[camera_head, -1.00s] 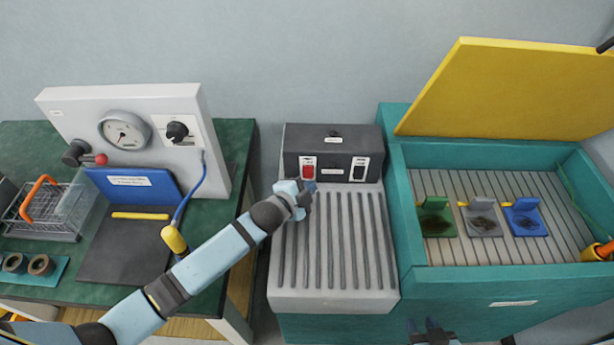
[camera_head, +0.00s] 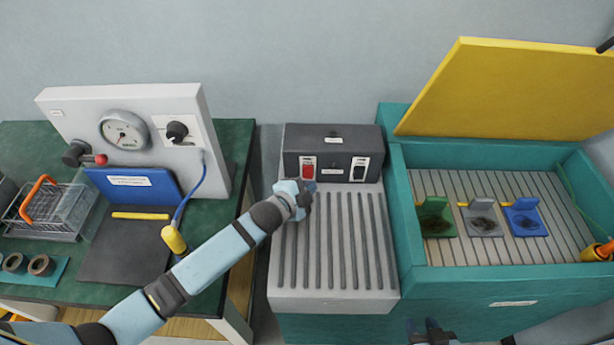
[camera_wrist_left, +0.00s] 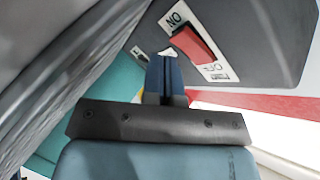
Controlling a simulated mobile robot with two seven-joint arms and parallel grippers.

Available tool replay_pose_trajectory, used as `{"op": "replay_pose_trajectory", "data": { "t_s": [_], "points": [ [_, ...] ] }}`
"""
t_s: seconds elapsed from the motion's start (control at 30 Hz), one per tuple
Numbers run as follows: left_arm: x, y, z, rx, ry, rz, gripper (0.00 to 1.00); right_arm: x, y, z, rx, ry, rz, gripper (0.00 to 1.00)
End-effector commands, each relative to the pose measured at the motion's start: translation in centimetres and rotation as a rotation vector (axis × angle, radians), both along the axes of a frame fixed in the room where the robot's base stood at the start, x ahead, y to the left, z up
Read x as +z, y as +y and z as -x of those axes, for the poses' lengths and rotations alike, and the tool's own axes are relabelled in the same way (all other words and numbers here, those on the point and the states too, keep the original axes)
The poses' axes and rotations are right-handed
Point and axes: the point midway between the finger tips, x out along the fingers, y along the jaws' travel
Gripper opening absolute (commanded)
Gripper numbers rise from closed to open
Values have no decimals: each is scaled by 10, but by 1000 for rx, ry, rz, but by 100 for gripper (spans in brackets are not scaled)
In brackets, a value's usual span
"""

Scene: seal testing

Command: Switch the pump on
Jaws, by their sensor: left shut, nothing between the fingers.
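A dark control box (camera_head: 334,140) stands at the back of the grey ribbed bench top. On its front are a red rocker switch (camera_head: 308,170) at left and a black switch (camera_head: 359,171) at right. The red rocker also shows in the left wrist view (camera_wrist_left: 194,44), between ON and OFF marks; I cannot tell its tilt. My left gripper (camera_head: 312,187) is shut and empty, just below the red rocker. In the wrist view its fingertips (camera_wrist_left: 165,58) appear close to the rocker's lower-left side; contact is unclear. My right gripper (camera_head: 422,324) is partly in view at the bottom edge, open and empty.
A panel with a gauge (camera_head: 124,130) and black knob (camera_head: 177,131) stands on the left bench, beside a wire basket (camera_head: 45,215). A teal tank (camera_head: 400,200) with raised yellow lid (camera_head: 510,90) is at right. The ribbed top (camera_head: 345,290) is clear.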

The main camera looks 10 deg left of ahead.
Motion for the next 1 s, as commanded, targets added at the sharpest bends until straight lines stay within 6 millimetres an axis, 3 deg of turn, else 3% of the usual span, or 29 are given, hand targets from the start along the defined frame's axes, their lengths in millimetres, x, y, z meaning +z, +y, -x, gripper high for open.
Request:
{"op": "replay_pose_trajectory", "data": {
  "t_s": [1.0],
  "points": [
    [-1,2,-8,0,0,0,0,2,0,0,-1,0,1,38]
  ]
}}
